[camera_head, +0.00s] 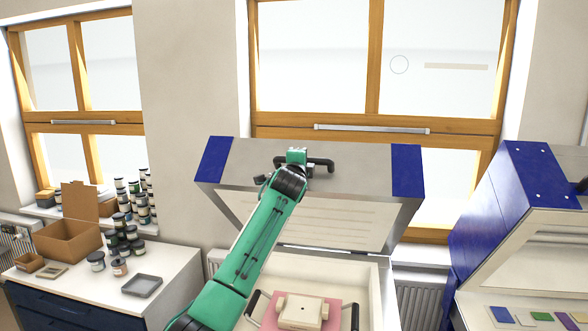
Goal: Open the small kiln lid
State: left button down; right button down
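The small kiln's lid (365,175) stands raised at a steep tilt, with its ridged pale underside (330,222) facing me. Blue panels mark both ends of its front face. A black bar handle (322,165) sticks out from the middle of that face. My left gripper (297,157) is at the left part of this handle, overlapping it in the view. Its fingers are too small and hidden to tell whether they are closed on the bar. The kiln body (374,285) below is open and shows a cream block (301,311) on a pink slab (268,321). My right gripper is not in view.
A second, larger kiln (503,213) with blue sides stands open at the right, with coloured glass pieces (541,316) inside. At the left, a white-topped cabinet (172,262) holds jars, a cardboard box (68,238) and a grey tray (142,285). Windows stand behind.

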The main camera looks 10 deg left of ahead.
pick_arm(q)
jog(key=shift+w+r, duration=0.25)
jog(key=shift+w, duration=0.1)
jog(key=c, duration=1.3)
grip_release()
jog(key=shift+c, duration=0.2)
jog(key=shift+s, duration=0.1)
